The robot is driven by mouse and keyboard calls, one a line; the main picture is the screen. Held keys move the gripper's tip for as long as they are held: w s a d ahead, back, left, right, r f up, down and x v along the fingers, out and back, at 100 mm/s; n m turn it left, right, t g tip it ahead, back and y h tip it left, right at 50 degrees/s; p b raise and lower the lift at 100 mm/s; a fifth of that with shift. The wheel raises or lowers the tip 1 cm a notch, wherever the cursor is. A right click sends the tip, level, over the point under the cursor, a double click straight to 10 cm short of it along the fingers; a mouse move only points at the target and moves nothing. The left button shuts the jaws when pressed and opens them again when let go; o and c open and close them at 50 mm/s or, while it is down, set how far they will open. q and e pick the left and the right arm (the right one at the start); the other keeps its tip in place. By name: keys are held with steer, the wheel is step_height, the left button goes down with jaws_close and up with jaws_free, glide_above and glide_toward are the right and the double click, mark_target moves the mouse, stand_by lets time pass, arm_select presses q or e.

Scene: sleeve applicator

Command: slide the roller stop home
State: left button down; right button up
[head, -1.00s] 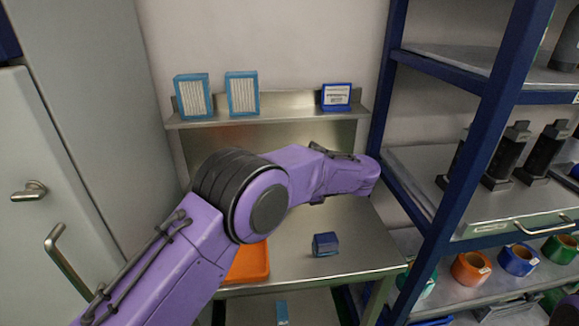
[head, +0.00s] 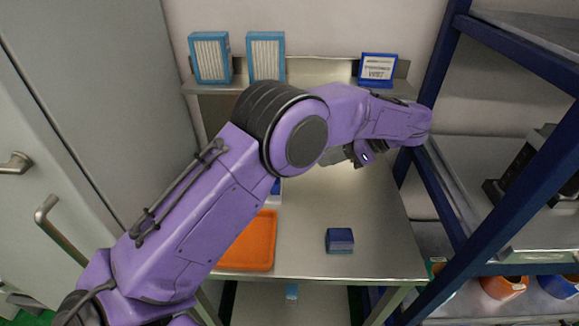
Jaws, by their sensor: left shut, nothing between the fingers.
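My left arm reaches across the picture from the lower left and bends over the steel worktable (head: 305,235). Its left gripper (head: 338,157) shows only as a small grey part below the purple wrist, largely hidden by the arm; it is shut and empty, apart from the table items. I cannot make out a roller stop or name the applicator for sure. A small dark blue block (head: 339,240) sits on the table below the gripper, towards the front edge. A blue and white thing (head: 276,191) is partly hidden behind my arm. My right gripper is out of view.
An orange tray (head: 248,245) lies on the table's left, partly behind my arm. Blue-framed filters (head: 266,56) and a blue label stand (head: 377,69) are on the back ledge. A blue-posted rack (head: 500,205) bounds the right, grey cabinets the left. The table's right half is largely clear.

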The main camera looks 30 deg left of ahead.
arm_select(q)
steer(key=p+x, duration=0.1)
steer(key=x, duration=0.2)
steer(key=p+x, duration=0.2)
steer(key=x, duration=0.2)
steer(key=w+a+r+p+x, duration=0.1)
steer(key=x, duration=0.3)
steer(key=shift+a+f, duration=0.15)
steer(key=shift+a, duration=0.05)
steer(key=shift+s, duration=0.1)
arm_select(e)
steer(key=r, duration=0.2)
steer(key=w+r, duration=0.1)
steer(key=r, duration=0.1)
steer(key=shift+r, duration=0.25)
arm_select(q)
steer(key=shift+d, duration=0.1)
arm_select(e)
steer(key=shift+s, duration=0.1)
